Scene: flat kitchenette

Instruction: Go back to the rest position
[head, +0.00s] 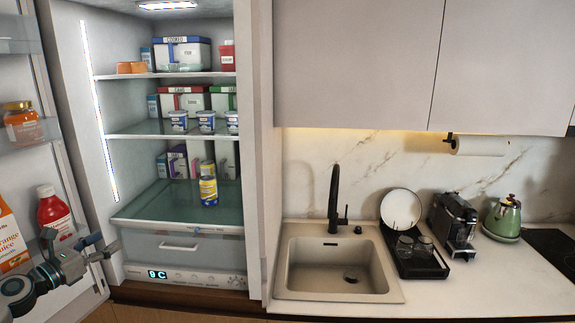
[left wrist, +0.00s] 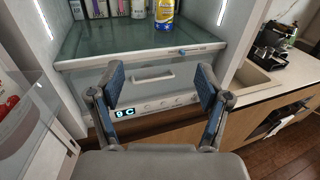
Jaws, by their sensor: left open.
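My left gripper (head: 98,246) is at the lower left of the head view, in front of the open fridge door. In the left wrist view the left gripper (left wrist: 160,85) has its two blue-padded fingers spread wide with nothing between them. Behind the fingers is the fridge drawer (left wrist: 150,75) with its handle, and the panel reading "9 C" (left wrist: 124,113). A yellow can (head: 208,190) stands upright on the lowest glass shelf, apart from the gripper; it also shows at the top of the left wrist view (left wrist: 165,14). My right gripper is not in view.
The fridge door (head: 25,150) stands open at the left, holding bottles and an orange juice carton (head: 10,240). Fridge shelves (head: 165,130) hold boxes and cups. At the right are a sink (head: 335,265), a dish rack (head: 420,262), a coffee machine (head: 455,225) and a green kettle (head: 503,218).

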